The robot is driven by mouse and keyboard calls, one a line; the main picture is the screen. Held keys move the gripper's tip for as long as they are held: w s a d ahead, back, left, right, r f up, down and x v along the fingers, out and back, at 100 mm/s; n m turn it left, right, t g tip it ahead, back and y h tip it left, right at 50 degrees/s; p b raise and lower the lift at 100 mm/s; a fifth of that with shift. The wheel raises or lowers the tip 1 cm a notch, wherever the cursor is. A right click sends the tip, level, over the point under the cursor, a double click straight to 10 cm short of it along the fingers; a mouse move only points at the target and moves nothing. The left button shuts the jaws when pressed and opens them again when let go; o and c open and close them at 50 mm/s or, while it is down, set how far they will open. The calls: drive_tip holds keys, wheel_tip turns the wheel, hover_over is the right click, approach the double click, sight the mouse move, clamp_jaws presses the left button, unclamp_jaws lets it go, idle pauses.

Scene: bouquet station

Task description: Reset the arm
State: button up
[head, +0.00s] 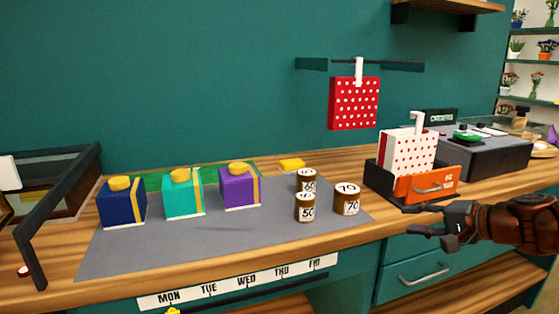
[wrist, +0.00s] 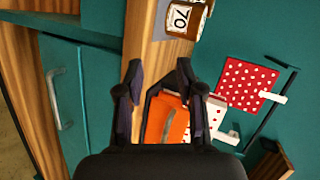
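My gripper (head: 408,220) reaches in from the right edge in the head view, in front of the counter edge and the teal drawers. Its two fingers are apart, and nothing shows between them. In the wrist view my gripper (wrist: 158,76) also has its fingers spread. The orange-fronted holder (head: 423,186) with a white red-dotted bag (head: 408,148) stands on the counter just behind and above the gripper. The orange front also shows in the wrist view (wrist: 165,122), partly hidden by the right finger.
A grey mat (head: 262,226) holds blue (head: 122,206), turquoise (head: 183,196) and purple (head: 239,189) boxes and several numbered cans. A red dotted bag (head: 354,104) hangs on the wall. A dark register-like unit (head: 471,153) stands at the right. Open space lies before the drawers.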

drive_tip(key=s+a+f+n+g+h, duration=0.1)
drive_tip(key=s+a+f+n+g, duration=0.25)
drive_tip(key=s+a+f, duration=0.45)
drive_tip(key=s+a+f+n+g, duration=0.3)
drive_tip(key=s+a+g, duration=0.3)
drive_tip(key=a, duration=0.4)
drive_tip(key=s+d+f+n+g+h, duration=0.2)
drive_tip(key=s+d+f+h, duration=0.15)
drive_tip(key=s, duration=0.65)
drive_tip(key=s+d+f+n+g+h, duration=0.1)
drive_tip(key=s+d+f+g+h, duration=0.2)
drive_tip(key=s, duration=0.7)
wheel_tip(320, 180, up, 19)
drive_tip(key=a+t+p, duration=0.1)
drive_tip(key=t+p, duration=0.1)
drive_tip(key=p, duration=1.6)
drive_tip(key=shift+w+a+p, duration=0.25)
drive_tip(key=shift+w+p, duration=0.1)
drive_tip(key=shift+p, duration=0.05)
